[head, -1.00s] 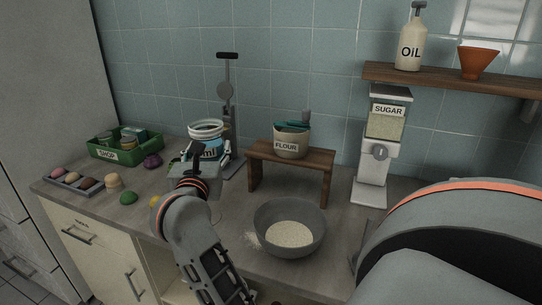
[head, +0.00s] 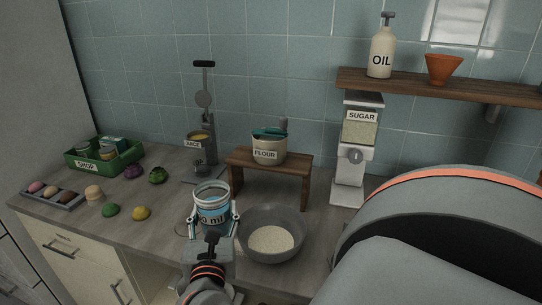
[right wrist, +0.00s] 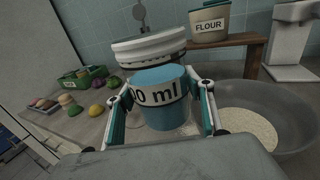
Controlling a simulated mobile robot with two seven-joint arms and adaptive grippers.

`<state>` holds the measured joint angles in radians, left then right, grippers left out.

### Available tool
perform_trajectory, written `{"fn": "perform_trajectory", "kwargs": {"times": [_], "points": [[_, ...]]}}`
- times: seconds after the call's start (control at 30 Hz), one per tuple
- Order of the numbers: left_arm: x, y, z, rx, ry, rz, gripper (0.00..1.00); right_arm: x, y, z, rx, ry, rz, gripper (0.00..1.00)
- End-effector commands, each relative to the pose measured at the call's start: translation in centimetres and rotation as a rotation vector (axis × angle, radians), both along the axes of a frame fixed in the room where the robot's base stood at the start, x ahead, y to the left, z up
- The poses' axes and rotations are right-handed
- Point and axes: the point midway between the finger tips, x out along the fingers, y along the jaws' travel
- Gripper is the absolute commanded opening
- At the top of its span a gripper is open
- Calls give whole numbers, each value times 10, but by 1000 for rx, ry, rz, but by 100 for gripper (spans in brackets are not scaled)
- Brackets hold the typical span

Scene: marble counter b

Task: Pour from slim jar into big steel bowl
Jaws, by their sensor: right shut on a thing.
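The slim jar (head: 212,194) has a white rim and a blue band marked in ml. My right gripper (head: 214,222) is shut around it and holds it roughly upright, just left of the big steel bowl (head: 298,228). In the right wrist view the jar (right wrist: 160,98) sits between both fingers, with the bowl (right wrist: 292,108) to its right. The bowl is grey and stands on the counter with pale grains (head: 271,239) in its bottom. I cannot tell what the jar contains. My left gripper is not in view.
A wooden stand (head: 291,172) with a flour canister (head: 268,150) is behind the bowl. A sugar dispenser (head: 358,150) stands at right, below a shelf (head: 430,88) with an oil bottle (head: 382,50). A juice press (head: 206,110), green crate (head: 125,157) and produce occupy the left.

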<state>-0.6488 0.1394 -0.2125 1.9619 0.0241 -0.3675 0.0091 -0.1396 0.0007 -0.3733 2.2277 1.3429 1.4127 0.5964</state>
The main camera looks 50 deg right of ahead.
Motion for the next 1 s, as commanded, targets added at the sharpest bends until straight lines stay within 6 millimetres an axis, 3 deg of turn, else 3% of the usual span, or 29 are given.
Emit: {"fn": "perform_trajectory", "kwargs": {"times": [0.37, 1.0], "points": [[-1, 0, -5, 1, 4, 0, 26, 0, -1, 3, 23, -23, -1, 15], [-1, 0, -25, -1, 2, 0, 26, -8, -11, 9, 262, -208, 0, 15]]}}
